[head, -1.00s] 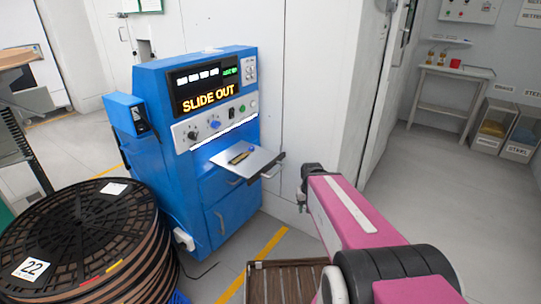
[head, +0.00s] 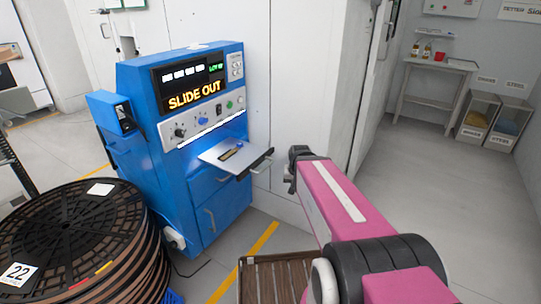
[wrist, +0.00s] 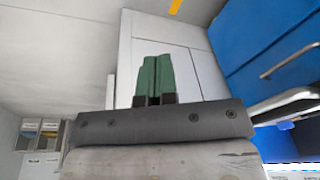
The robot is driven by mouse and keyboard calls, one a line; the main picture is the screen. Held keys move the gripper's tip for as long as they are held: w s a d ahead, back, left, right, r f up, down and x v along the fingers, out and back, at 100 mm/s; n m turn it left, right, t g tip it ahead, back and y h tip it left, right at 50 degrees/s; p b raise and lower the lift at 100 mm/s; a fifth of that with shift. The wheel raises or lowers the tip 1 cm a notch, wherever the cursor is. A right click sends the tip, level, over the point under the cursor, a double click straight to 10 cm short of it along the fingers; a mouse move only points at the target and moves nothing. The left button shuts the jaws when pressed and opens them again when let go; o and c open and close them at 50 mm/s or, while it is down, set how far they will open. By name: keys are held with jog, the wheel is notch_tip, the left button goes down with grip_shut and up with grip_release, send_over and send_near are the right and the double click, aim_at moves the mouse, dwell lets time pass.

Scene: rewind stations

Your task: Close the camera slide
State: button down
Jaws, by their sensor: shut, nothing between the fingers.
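The camera slide (head: 214,157) is a flat grey tray sticking out of the front of a blue machine (head: 180,200). Its front edge has a dark handle (head: 262,163). A small dark and yellow item lies on the tray. The machine's display (head: 194,95) reads SLIDE OUT. The dark end of my arm is just right of the handle in the head view, with a gap in the picture; my fingertips are not clear there. In the wrist view my gripper (wrist: 155,80) has its green fingers together and empty. The slide's edge (wrist: 285,105) shows at right there, apart from the fingers.
A stack of large dark reels (head: 75,230) stands at front left. A brown slatted crate (head: 268,278) is on the floor below my arm. A white wall (head: 300,80) rises behind the slide. Open floor (head: 440,200) lies to the right.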

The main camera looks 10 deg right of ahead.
jog(key=w+a+r+m+t+y, duration=0.15)
jog(key=w+r+m+t, duration=0.3)
jog(key=w+r, duration=0.75)
jog(key=w+a+f, duration=0.4)
jog(key=w+f, duration=0.3)
jog(key=w, duration=0.1)
jog(key=shift+a+f, duration=0.15)
jog(key=shift+a, duration=0.15)
jog(key=shift+t+h, duration=0.25)
